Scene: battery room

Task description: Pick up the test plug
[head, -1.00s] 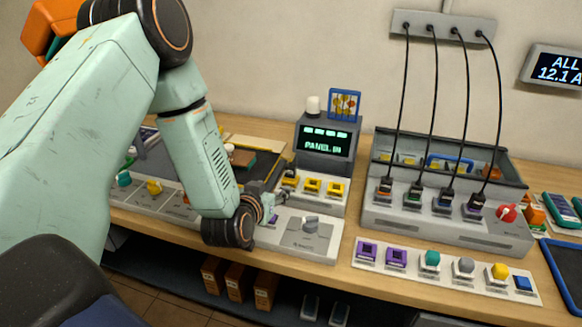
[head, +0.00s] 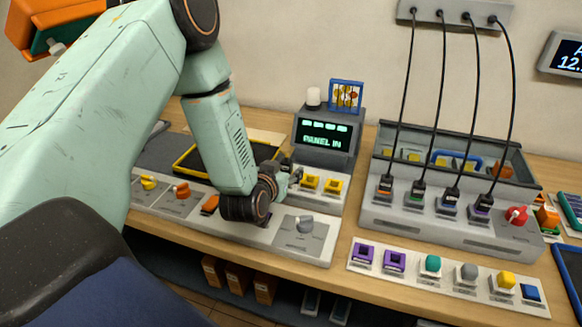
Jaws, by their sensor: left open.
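I cannot tell for sure which thing is the test plug. Several yellow blocks (head: 310,182) sit in slots on the grey unit (head: 328,160) with the "PANEL IN" screen. My left gripper (head: 293,176) is small in the head view, at the left end of this row, with its fingers pointing right. It is open, and I cannot tell whether it touches anything; its wrist hides part of the panel behind. Several plugs with black cables (head: 452,196) stand in the grey rack (head: 380,212) to the right. My right gripper is not in view.
A strip (head: 445,283) of purple sockets and coloured knobs lies at the right. A yellow-edged black tray (head: 186,158) is behind my arm. Hanging cables (head: 437,100) rise to the wall.

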